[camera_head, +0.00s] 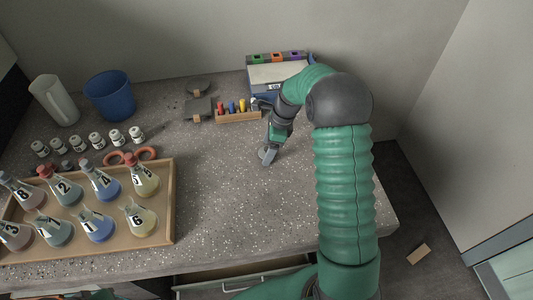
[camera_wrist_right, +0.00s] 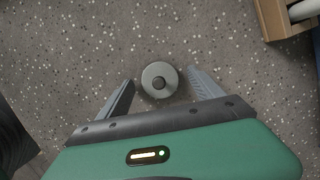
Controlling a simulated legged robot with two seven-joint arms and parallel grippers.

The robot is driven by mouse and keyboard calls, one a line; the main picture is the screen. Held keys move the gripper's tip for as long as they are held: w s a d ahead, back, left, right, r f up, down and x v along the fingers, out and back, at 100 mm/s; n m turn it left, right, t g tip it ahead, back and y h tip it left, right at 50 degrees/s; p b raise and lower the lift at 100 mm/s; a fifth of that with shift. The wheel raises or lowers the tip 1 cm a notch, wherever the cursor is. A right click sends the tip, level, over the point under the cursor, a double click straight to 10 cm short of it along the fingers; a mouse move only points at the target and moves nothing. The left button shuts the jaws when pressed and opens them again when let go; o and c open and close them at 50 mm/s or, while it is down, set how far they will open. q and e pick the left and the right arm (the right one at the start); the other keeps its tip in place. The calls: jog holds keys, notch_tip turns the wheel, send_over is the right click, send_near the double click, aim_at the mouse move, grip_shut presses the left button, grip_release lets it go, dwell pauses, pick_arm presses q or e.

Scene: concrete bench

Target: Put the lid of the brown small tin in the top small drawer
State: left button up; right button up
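My right gripper (camera_head: 267,155) reaches down to the bench top right of its middle. In the right wrist view its fingers (camera_wrist_right: 160,78) are open, one on each side of a small round grey disc with a dark centre knob (camera_wrist_right: 159,89), which looks like a lid. There are gaps on both sides. Whether a tin is under it cannot be told, and no brown shows. In the head view the gripper mostly hides this spot. A drawer (camera_head: 250,282) at the bench front is pulled partly open, partly behind my right arm. My left gripper is not in view.
A wooden tray (camera_head: 168,200) of numbered flasks fills the left front. Several small vials (camera_head: 96,140), a blue cup (camera_head: 110,95) and a white jug (camera_head: 55,100) stand behind it. A marker rack (camera_head: 238,117) is behind the gripper. The bench middle is clear.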

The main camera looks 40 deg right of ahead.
jog(key=c, duration=1.5)
jog(key=shift+r, duration=0.15)
